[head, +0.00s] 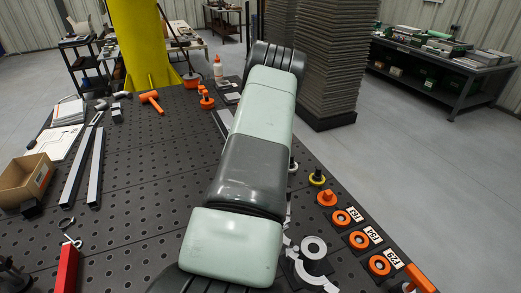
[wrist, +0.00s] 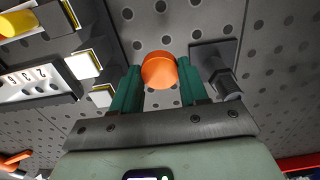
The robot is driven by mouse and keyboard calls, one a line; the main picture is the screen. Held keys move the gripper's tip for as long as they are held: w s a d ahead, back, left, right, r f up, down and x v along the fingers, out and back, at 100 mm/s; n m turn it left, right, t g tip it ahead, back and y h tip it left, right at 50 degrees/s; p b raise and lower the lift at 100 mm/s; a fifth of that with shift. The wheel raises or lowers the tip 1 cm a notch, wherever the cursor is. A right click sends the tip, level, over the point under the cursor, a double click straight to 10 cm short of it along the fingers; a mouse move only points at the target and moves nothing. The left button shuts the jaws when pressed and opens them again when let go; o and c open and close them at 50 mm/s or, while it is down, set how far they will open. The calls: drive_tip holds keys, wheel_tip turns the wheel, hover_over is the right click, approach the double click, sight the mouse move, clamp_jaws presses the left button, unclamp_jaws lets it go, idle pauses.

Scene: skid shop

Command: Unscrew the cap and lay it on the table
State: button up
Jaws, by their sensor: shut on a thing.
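In the wrist view, my gripper (wrist: 158,78) has its two teal fingers closed on the sides of an orange cap (wrist: 158,70). The cap's round face is toward the camera, over the perforated tabletop. Whether the cap touches the table or anything beneath it cannot be told. Just right of the fingers is a dark square plate with a dark cylindrical post (wrist: 226,84); the post shows no orange cap on it. In the head view my arm hides my gripper and the held cap.
The black perforated table (head: 130,215) has free room left of centre. Orange round parts (head: 342,217) with number labels line its right edge, near grey rings (head: 313,247). Metal bars (head: 77,178), a cardboard box (head: 27,180) and a red bar (head: 67,270) lie left.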

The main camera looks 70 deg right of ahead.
drive_tip(key=shift+d+f, duration=0.25)
drive_tip(key=shift+f, duration=1.7)
drive_tip(key=shift+f, duration=0.15)
drive_tip(key=shift+f, duration=0.35)
drive_tip(key=shift+f, duration=1.35)
drive_tip(key=o, duration=1.4)
drive_tip(key=shift+r, duration=0.15)
